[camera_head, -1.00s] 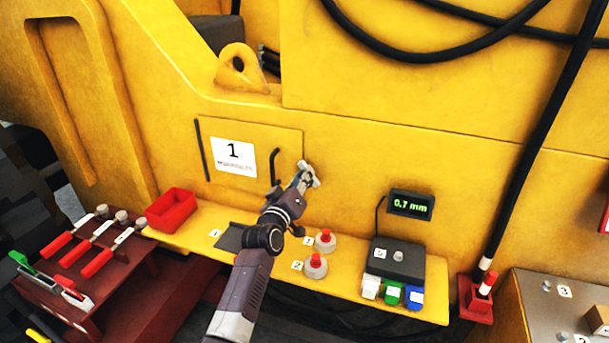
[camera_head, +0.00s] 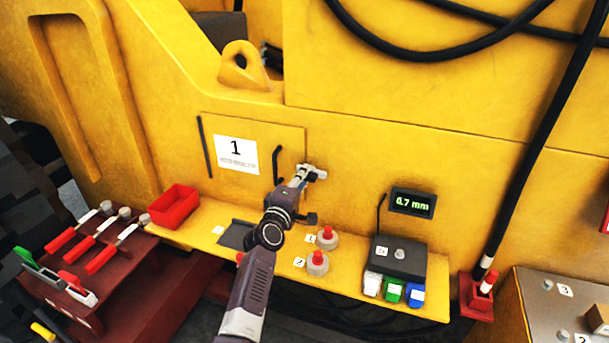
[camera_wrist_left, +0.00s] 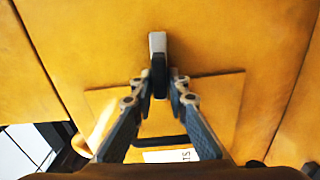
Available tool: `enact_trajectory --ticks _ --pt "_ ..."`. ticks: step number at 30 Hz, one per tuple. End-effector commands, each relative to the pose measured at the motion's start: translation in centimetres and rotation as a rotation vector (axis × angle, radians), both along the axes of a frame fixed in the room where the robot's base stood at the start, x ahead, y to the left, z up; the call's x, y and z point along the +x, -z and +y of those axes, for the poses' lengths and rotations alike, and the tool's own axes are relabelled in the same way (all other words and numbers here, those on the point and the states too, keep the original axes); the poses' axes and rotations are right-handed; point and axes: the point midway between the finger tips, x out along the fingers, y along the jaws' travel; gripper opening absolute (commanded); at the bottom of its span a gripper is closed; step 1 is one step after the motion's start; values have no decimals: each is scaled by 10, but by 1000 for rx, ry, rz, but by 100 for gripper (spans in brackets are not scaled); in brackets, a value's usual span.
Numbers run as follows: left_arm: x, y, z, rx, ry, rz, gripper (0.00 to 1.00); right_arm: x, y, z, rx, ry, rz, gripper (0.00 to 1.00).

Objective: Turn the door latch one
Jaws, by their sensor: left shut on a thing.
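The door with the label "1" (camera_head: 237,152) is set flush in the yellow casting and looks closed. The grey door latch (camera_head: 318,173) sits beside the door's right edge and lies nearly level in the head view. My left gripper (camera_head: 303,176) is shut on the latch. In the left wrist view the latch (camera_wrist_left: 158,45) stands between the two fingers of my left gripper (camera_wrist_left: 160,82), and its dark lower end is partly hidden by them. My right gripper is not in view.
A black door handle (camera_head: 276,165) is just left of my gripper. Below are a red bin (camera_head: 173,206), red-topped buttons (camera_head: 327,236), a dark box (camera_head: 398,256) and a display (camera_head: 412,203) reading 0.7 mm. A tool stand (camera_head: 95,262) is at left.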

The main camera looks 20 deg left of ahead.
Motion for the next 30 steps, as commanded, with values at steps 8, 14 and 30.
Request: enact_trajectory --ticks 8,14,30 --pt "0 2 -1 -82 1 6 0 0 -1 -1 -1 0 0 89" --pt "0 3 -1 -97 2 6 0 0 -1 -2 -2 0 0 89" --pt "0 2 0 -96 1 5 28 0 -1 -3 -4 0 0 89"
